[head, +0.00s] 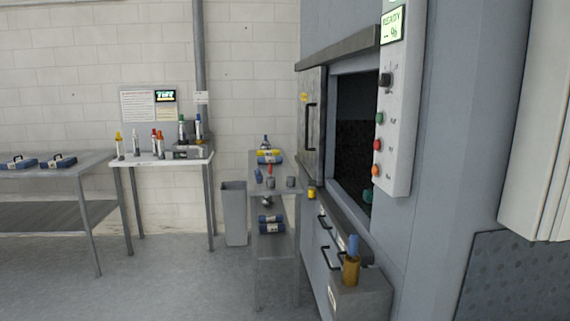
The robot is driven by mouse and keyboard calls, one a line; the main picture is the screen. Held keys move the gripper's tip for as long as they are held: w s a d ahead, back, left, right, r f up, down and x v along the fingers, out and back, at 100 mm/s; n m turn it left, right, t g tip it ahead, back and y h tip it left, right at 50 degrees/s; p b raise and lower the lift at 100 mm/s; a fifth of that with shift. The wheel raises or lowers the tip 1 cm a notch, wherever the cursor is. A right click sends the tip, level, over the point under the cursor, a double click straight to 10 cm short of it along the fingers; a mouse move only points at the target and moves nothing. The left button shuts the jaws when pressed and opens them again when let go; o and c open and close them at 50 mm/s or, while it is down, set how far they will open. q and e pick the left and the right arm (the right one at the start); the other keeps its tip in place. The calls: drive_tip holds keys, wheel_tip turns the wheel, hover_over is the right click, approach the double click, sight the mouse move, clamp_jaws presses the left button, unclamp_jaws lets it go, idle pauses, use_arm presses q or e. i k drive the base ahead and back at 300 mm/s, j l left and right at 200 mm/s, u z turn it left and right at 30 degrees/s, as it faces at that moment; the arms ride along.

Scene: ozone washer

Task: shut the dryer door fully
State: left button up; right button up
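The large grey machine (462,130) on the right has a dark opening (354,125) in its front. A grey door panel (317,130) with a dark vertical handle (311,127) and a small yellow label stands at the left side of the opening. The door is open, and the dark inside shows between it and the control panel. I cannot tell whether the door slides or swings. Neither of my grippers is in view.
The control panel (399,110) has a lit green display and several coloured buttons. A narrow shelf cart (274,199), a grey bin (234,212) and tables (48,172) stand to the left. A box (360,297) holding a brass-and-blue item juts out below. Floor (170,280) at front left is clear.

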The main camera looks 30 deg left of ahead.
sight(312, 82)
drive_tip(key=i+j+u, duration=0.2)
drive_tip(key=i+j, duration=0.15)
drive_tip(key=i+j+u, duration=0.2)
drive_tip(key=i, duration=0.35)
drive_tip(key=i+j+u, duration=0.15)
drive_tip(key=i, duration=0.35)
drive_tip(key=i+j+u, duration=0.2)
drive_tip(key=i, duration=0.3)
drive_tip(key=i+j+u, duration=0.35)
drive_tip(key=j, duration=0.3)
drive_tip(key=i+j+u, duration=0.4)
drive_tip(key=i, duration=0.25)
drive_tip(key=i+j+u, duration=0.35)
drive_tip(key=i, duration=0.25)
drive_tip(key=i+j, duration=0.15)
drive_tip(key=i, duration=0.5)
drive_tip(key=i+j, duration=0.15)
drive_tip(key=i, duration=0.5)
